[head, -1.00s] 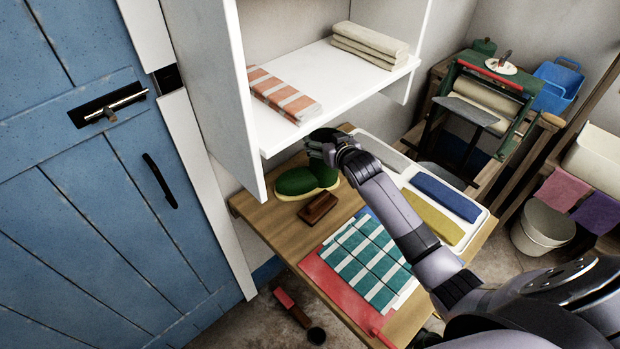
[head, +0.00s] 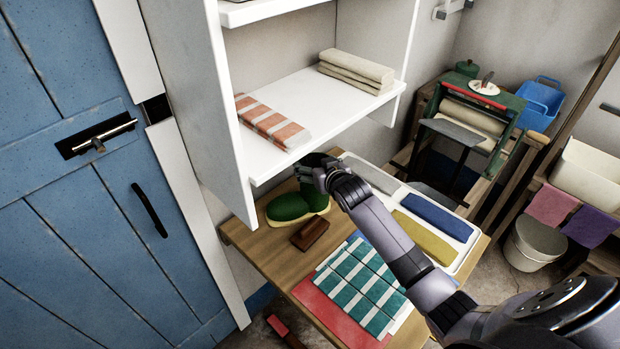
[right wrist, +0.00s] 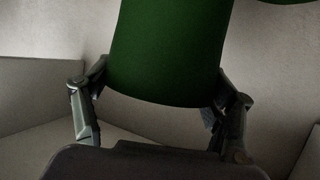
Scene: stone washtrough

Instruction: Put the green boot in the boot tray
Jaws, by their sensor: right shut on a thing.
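The green boot (head: 287,207) with a pale yellow sole stands upright on the wooden table, below the front corner of the white shelf. My right gripper (head: 324,178) is at the top of its shaft and shut on it. In the right wrist view the green shaft (right wrist: 168,50) fills the space between the two fingers. My left gripper is not in view. A white tray (head: 466,250) on the table's right side has grey, blue and yellow pieces in it; I cannot tell whether this is the boot tray.
A brown wooden block or brush (head: 310,234) lies just in front of the boot. A teal checked cloth (head: 358,287) and a red mat (head: 325,312) cover the table's front. The white shelf (head: 300,150) with folded cloths hangs close above the boot.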

